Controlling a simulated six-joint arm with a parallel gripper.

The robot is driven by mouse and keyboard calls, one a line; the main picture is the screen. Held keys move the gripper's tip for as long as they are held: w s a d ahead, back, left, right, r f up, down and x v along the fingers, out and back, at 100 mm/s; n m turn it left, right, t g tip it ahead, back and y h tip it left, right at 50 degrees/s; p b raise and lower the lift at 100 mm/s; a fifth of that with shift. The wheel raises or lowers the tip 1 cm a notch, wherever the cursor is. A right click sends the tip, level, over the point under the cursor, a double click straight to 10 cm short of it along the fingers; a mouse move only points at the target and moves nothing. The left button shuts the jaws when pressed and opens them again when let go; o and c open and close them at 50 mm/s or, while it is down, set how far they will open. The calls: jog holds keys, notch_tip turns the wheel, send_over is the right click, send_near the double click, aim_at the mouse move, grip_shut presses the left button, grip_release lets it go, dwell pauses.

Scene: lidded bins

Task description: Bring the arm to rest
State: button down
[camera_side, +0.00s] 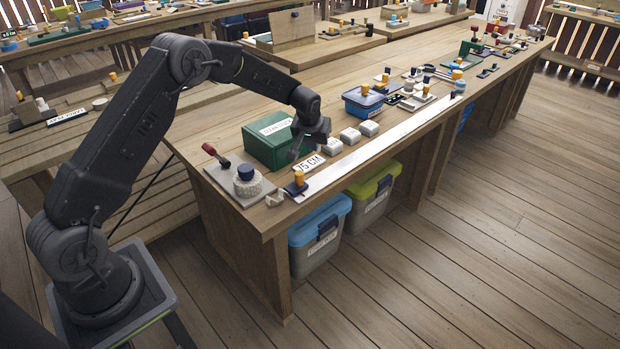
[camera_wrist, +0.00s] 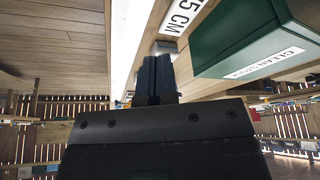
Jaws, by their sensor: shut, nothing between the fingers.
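My gripper (camera_side: 303,143) hangs from my black arm above the near end of the long workbench (camera_side: 230,217), just to the right of a green bin (camera_side: 262,150). In the wrist view my gripper (camera_wrist: 158,58) has its two dark fingers together, shut and empty. The green bin (camera_wrist: 255,40) with its white label is close on the right in that view. My arm is reached out from its stand over to the bench, bent at the elbow. I cannot tell the exact height of the fingertips over the bench top.
A "75 CM" label (camera_side: 310,162), small grey blocks (camera_side: 350,136) and a blue bin (camera_side: 363,103) stand along the bench. Lidded bins (camera_side: 320,232) sit under the bench.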

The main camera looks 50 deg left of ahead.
jog(key=s+d+r+m, duration=0.1)
jog(key=s+d+r, duration=0.3)
jog(key=s+r, duration=0.5)
jog(key=s+d+r+m, duration=0.2)
jog(key=s+d+r, duration=0.35)
jog(key=r, duration=0.55)
jog(key=s+d+r+m+h, duration=0.1)
jog(key=s+d, duration=0.1)
jog(key=s, duration=1)
jog(key=s+d+r+m+t+h, duration=0.1)
jog(key=s+d+m, duration=0.1)
jog(key=s, duration=1)
jog(key=shift+s+d+t, duration=0.15)
jog(key=shift+d+t, duration=0.15)
jog(key=shift+d, duration=0.3)
